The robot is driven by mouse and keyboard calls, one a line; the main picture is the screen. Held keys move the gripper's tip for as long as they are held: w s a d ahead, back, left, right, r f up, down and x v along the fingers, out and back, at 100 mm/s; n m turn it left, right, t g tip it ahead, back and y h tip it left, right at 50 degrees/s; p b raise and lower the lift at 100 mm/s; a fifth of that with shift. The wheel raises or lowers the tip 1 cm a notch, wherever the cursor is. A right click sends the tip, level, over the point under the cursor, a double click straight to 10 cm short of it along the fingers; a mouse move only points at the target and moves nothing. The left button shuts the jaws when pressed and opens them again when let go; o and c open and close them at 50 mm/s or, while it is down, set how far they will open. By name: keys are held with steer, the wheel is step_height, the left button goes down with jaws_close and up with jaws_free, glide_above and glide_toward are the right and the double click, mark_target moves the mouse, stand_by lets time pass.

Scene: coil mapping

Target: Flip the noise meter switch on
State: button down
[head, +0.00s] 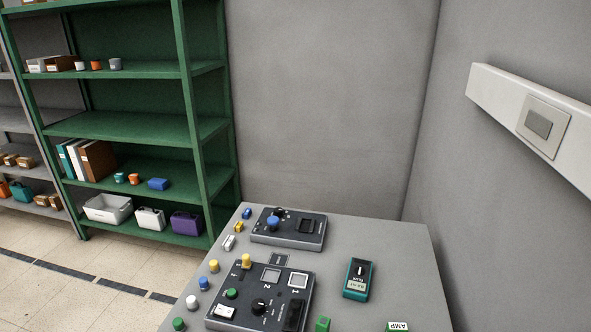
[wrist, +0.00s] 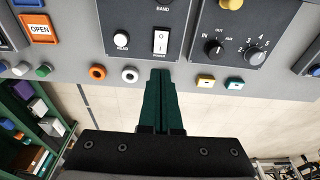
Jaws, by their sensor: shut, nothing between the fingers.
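My gripper (wrist: 160,72) is shut and empty in the wrist view; its dark green fingers point up toward a dark panel (wrist: 133,22). A white rocker switch (wrist: 160,41) on that panel lies just above the fingertips in the picture. Whether the fingertips touch anything is unclear. The small label under the switch is too blurred to read for sure, so I cannot tell if this is the noise meter switch. A round white button (wrist: 121,40) sits left of it. The head view does not show my gripper.
In the wrist view a panel with dark knobs (wrist: 255,56) is right of the switch, and coloured terminals (wrist: 98,72) line the bench edge. In the head view the grey bench (head: 390,235) holds control boxes (head: 290,228) and a teal handheld meter (head: 357,279). Green shelves (head: 130,125) stand behind.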

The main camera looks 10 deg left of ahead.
steer(key=f, duration=0.3)
steer(key=a+f, duration=0.1)
steer(key=f, duration=0.6)
steer(key=shift+a+f, duration=0.15)
steer(key=shift+a, duration=0.15)
steer(key=shift+a+f, duration=0.15)
steer(key=shift+f, duration=0.1)
steer(key=shift+d+r, duration=0.25)
steer(key=shift+d, duration=0.6)
